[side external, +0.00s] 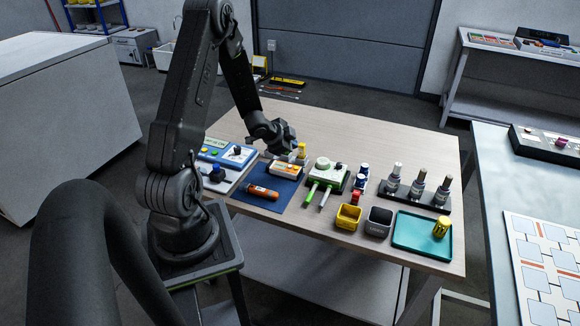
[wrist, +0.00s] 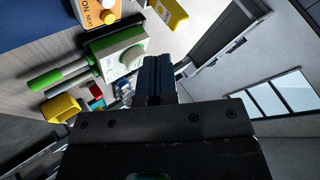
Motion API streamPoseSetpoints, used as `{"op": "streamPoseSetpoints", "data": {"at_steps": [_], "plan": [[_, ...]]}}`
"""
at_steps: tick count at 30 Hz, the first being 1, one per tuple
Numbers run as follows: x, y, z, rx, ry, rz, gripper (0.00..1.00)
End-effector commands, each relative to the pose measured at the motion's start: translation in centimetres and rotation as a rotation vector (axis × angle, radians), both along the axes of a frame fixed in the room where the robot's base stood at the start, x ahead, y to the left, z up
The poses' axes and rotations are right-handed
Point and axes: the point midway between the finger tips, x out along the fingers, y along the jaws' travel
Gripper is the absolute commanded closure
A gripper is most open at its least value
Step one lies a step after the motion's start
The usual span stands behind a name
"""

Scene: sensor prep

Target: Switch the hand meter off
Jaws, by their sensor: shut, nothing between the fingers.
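A white and orange device (side external: 287,168), which looks like the hand meter, lies at the back of a blue mat (side external: 240,196) on the wooden table. In the wrist view its end (wrist: 92,12) is cut off by the top edge; part of a label with "ON" and "NEXT" and an orange round part show. The state of its switch cannot be read. My gripper (side external: 284,141) is above the table, near the device's back end and apart from it. In the wrist view its fingers (wrist: 154,76) are together and hold nothing.
A yellow-topped item (side external: 302,150) is close behind the device. A blue and white panel (side external: 228,153) is left. Yellow (side external: 348,216) and grey (side external: 378,221) bins stand in front.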

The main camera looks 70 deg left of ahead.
Motion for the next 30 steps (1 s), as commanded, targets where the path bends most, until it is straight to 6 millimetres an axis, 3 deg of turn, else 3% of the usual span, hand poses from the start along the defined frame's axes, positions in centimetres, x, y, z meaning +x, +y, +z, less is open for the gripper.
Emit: {"op": "streamPoseSetpoints", "data": {"at_steps": [6, 12, 30], "plan": [[-0.1, 0.0, -3.1, -0.003, 0.001, 0.001, 1.0], [0.0, 0.1, -4.6, -0.001, -0.001, 0.002, 1.0], [0.0, 0.1, -5.1, 0.002, 0.0, 0.002, 1.0]]}}
